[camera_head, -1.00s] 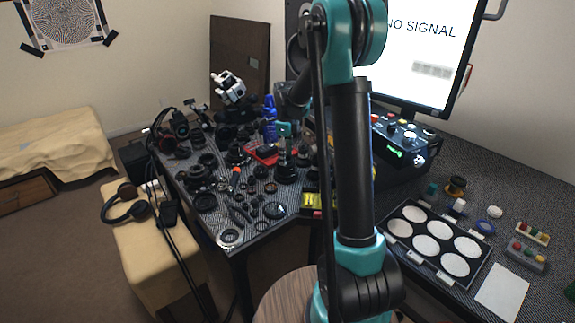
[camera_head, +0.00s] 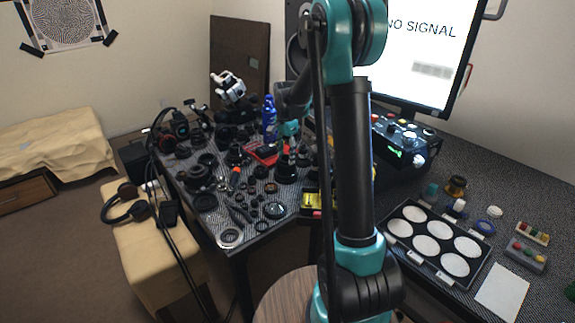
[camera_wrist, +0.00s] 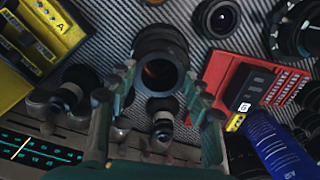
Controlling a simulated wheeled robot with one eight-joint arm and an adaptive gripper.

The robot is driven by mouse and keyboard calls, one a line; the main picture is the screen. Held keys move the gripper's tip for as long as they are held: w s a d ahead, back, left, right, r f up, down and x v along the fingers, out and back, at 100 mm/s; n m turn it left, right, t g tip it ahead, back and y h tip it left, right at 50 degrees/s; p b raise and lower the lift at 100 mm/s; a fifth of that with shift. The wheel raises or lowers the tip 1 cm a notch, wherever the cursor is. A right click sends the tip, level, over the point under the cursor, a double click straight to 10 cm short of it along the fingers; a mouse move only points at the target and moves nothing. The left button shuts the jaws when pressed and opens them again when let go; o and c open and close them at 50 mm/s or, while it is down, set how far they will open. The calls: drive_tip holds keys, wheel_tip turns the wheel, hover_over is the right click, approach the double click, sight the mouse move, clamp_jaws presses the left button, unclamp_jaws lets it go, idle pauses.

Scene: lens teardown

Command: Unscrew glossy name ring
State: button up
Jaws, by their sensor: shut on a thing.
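A dark lens (camera_wrist: 160,40) stands on the workbench in the wrist view, its round open front facing the camera. The dark name ring (camera_wrist: 160,88) appears to be the rim at this front end; its lettering cannot be read. My gripper (camera_wrist: 160,97) has one teal finger on each side of the rim and is shut on it. Whether the ring has come apart from the barrel cannot be told. In the head view my gripper (camera_head: 289,142) points down over the lens (camera_head: 286,171), and its fingertips are too small to make out.
A yellow box (camera_wrist: 50,35) is at upper left. Several loose lens parts crowd the bench. A white-disc case (camera_head: 437,243) sits on the right desk.

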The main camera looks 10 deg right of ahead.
drive_tip(key=n, duration=0.3)
drive_tip(key=shift+n, duration=0.4)
drive_tip(key=shift+r, duration=0.1)
drive_tip(key=shift+r, duration=0.5)
drive_tip(key=shift+r, duration=0.35)
drive_tip(key=shift+r, duration=0.2)
drive_tip(key=shift+r, duration=1.85)
